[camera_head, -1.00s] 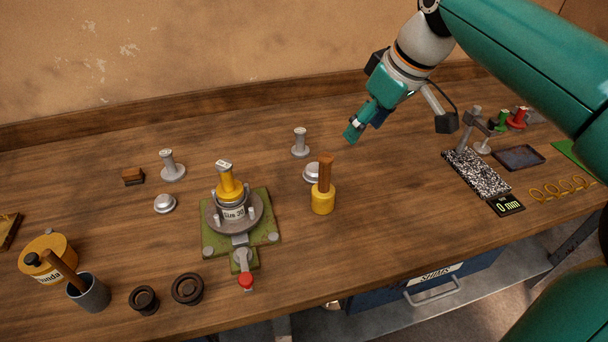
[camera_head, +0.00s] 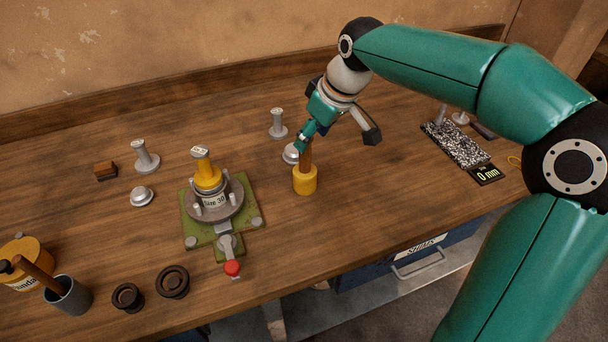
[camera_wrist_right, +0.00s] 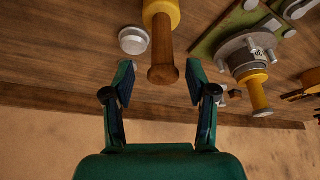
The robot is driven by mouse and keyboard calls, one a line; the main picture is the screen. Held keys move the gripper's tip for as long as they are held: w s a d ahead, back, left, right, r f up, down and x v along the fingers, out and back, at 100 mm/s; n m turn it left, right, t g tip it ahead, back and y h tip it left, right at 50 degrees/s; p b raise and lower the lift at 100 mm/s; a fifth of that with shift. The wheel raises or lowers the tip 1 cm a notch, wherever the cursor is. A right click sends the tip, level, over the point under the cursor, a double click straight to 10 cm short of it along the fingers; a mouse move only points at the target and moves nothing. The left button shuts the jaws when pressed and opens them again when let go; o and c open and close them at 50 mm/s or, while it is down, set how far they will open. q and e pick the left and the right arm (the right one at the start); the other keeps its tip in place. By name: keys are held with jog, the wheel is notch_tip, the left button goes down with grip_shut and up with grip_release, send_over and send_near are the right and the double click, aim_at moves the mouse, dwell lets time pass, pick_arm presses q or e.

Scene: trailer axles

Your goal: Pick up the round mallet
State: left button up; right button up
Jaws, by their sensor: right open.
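The round mallet stands upright on its yellow head (camera_head: 305,181), with its brown wooden handle (camera_head: 308,152) pointing up, right of the green fixture. In the right wrist view the handle (camera_wrist_right: 162,62) points toward my gripper, its end just ahead of the gap between the fingers. My right gripper (camera_head: 303,143) is beside the top of the handle in the head view. It also shows in the wrist view (camera_wrist_right: 160,84), where its two fingers are spread apart with nothing between them. My left gripper is not in either view.
A silver round cap (camera_head: 291,154) sits close behind the mallet and a grey spindle piece (camera_head: 278,124) stands further back. The green fixture (camera_head: 222,218) with a yellow-topped part is to the left. A speckled plate (camera_head: 456,145) lies to the right.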

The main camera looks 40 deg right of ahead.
aim_at(305, 164)
jog(key=x, duration=0.4)
jog(key=shift+w+a+f, duration=0.2)
jog(key=shift+w+f, duration=0.05)
jog(key=shift+f, duration=0.1)
grip_shut()
jog(key=shift+w+r, duration=0.1)
jog(key=shift+r, duration=0.05)
